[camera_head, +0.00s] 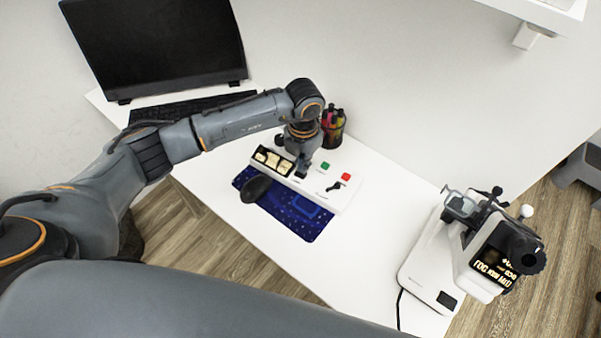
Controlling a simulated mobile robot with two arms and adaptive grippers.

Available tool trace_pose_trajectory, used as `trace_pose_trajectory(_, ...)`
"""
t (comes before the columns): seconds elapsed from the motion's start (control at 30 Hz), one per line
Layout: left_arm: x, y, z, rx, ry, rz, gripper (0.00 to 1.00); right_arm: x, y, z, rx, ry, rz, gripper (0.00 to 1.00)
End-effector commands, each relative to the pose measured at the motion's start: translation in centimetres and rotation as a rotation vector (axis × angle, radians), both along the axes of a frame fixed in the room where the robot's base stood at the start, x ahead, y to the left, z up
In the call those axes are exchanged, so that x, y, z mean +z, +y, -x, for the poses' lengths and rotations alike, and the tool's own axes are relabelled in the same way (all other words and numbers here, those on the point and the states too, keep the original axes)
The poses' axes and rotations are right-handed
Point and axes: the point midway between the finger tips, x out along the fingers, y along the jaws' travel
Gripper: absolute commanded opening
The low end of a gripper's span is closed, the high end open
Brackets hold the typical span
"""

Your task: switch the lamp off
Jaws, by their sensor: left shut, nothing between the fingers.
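A white control panel (334,196) lies on the desk. It has a black-framed row of cream rocker switches (272,160) at its left, a green button (325,165), a red button (345,177) and a small black lever (335,186). My left gripper (301,170) points down at the panel, just right of the rocker switches. It is shut and empty; whether it touches the panel I cannot tell. A white eye-test device (487,262) with glowing letters stands at the right; I cannot tell whether it is the lamp. My right gripper is out of view.
A black mouse (256,188) sits on a blue mat (300,217) in front of the panel. A pen cup (333,130) stands close behind my gripper. A monitor (155,45) and keyboard (180,109) are at the back left. The desk (375,235) is clear between panel and device.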

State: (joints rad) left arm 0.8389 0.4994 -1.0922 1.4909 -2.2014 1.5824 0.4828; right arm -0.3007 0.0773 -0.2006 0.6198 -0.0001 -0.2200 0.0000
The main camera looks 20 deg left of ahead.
Motion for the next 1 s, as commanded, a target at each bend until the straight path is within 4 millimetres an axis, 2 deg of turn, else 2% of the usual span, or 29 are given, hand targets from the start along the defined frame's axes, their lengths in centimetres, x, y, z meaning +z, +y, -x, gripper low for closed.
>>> trace_pose_trajectory(1.0, -0.66, 0.0, -0.01, 0.0, 0.0, 0.0, 0.0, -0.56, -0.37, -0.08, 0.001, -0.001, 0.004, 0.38)
